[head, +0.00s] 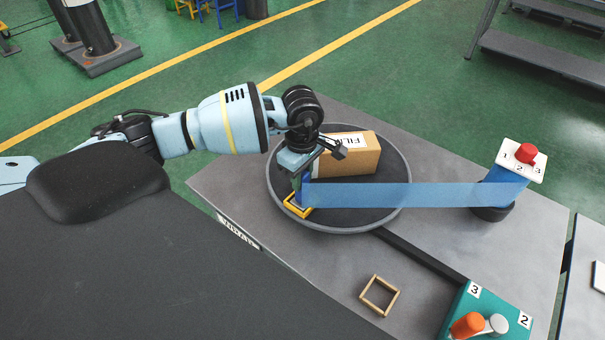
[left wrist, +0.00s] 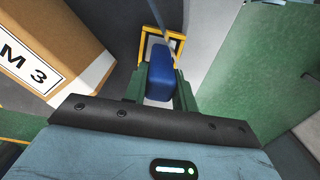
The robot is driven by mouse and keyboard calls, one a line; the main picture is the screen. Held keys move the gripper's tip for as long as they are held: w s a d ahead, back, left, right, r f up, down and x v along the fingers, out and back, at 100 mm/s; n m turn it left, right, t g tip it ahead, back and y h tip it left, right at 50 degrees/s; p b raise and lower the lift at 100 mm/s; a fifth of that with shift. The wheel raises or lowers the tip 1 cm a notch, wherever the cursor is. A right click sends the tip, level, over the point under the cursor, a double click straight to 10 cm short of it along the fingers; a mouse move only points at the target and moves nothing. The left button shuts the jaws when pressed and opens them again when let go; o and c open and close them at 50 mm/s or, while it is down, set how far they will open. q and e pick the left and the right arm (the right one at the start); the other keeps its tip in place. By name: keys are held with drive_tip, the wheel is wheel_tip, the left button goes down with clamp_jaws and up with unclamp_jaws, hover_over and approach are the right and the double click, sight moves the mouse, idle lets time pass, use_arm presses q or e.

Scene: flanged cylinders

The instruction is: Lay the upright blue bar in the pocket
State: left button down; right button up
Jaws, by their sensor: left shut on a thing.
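My left gripper (head: 304,181) reaches over the round turntable and is shut on the blue bar (head: 306,190). In the left wrist view the bar (left wrist: 160,77) sits between the green fingers (left wrist: 160,90). A yellow square frame (head: 296,209) is at the bar's lower end on the turntable; it also shows in the left wrist view (left wrist: 175,34). I cannot tell whether the bar's foot touches inside it. A small wooden square frame (head: 379,296) lies empty on the grey table. Which frame is the pocket is not marked. My right gripper is not in view.
A cardboard box (head: 352,160) stands on the turntable (head: 345,229) close to the gripper. A broad blue band (head: 410,195) spans from the gripper to a blue post with a numbered top (head: 520,158). A teal block with knobs (head: 462,306) is at the front right.

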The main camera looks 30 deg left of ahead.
use_arm(q)
drive_tip(key=c, duration=1.1)
unclamp_jaws()
drive_tip(key=shift+f, duration=0.1)
drive_tip(key=shift+o, duration=0.2)
drive_tip(key=shift+r, duration=3.95)
